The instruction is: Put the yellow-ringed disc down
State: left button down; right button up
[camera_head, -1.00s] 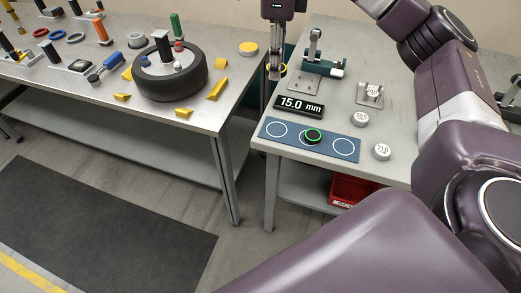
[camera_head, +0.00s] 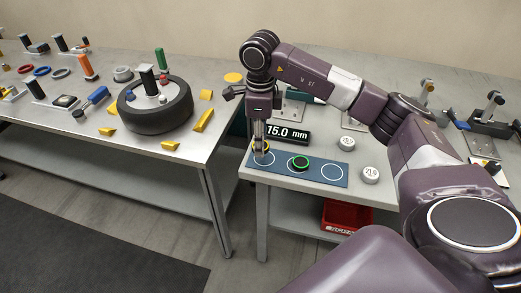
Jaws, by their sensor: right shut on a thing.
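My right gripper (camera_head: 260,151) points down over the left end of the blue mat (camera_head: 316,171). It is shut on the yellow-ringed disc (camera_head: 266,145), which is mostly hidden behind the fingers. The disc is at the far side of the mat's left white circle; I cannot tell whether it touches the mat. The green-ringed disc (camera_head: 300,163) sits in the middle circle. The right circle (camera_head: 332,172) is empty. My left gripper is not in view.
A display reading 15.0 mm (camera_head: 288,134) stands just behind the mat. White discs (camera_head: 371,175) (camera_head: 346,142) lie right of and behind it. A red bin (camera_head: 345,215) is below. The left table carries a tyre (camera_head: 155,108) and yellow wedges (camera_head: 203,120).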

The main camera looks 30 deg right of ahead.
aim_at(260, 160)
notch_tip(260, 160, down, 4)
jog(key=shift+r+p, duration=0.25)
jog(key=shift+p, duration=0.1)
jog(key=shift+f, duration=0.4)
jog(key=shift+f, duration=0.1)
jog(key=o, duration=1)
